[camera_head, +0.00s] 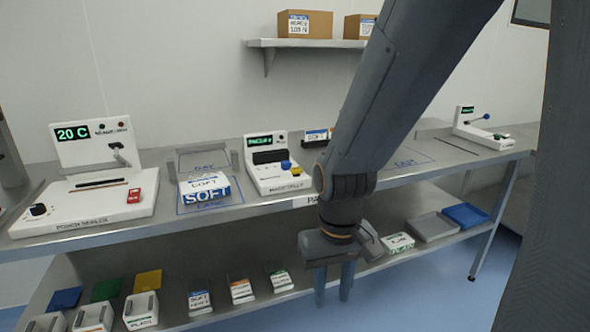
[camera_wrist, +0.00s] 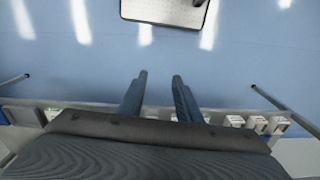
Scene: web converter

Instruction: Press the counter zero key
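A white machine (camera_head: 277,176) with a green-lit display (camera_head: 260,141) stands on the bench in the middle of the head view. It has a blue key (camera_head: 286,165) and a yellow key (camera_head: 296,170) on its front right. I cannot read which key is the counter zero key. Another white machine (camera_head: 480,128) with a small green display stands at the far right. My gripper (camera_head: 334,287) points down in front of the bench, below the bench top and right of the middle machine. Its two fingers are apart with nothing between them; they also show in the wrist view (camera_wrist: 158,82).
A white sealer (camera_head: 95,205) reading 20 C stands at left. A pouch labelled SOFT (camera_head: 205,188) lies left of the middle machine. The lower shelf (camera_head: 255,312) holds several packs and trays. My arm hides part of the bench. Blue floor (camera_wrist: 240,60) lies below.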

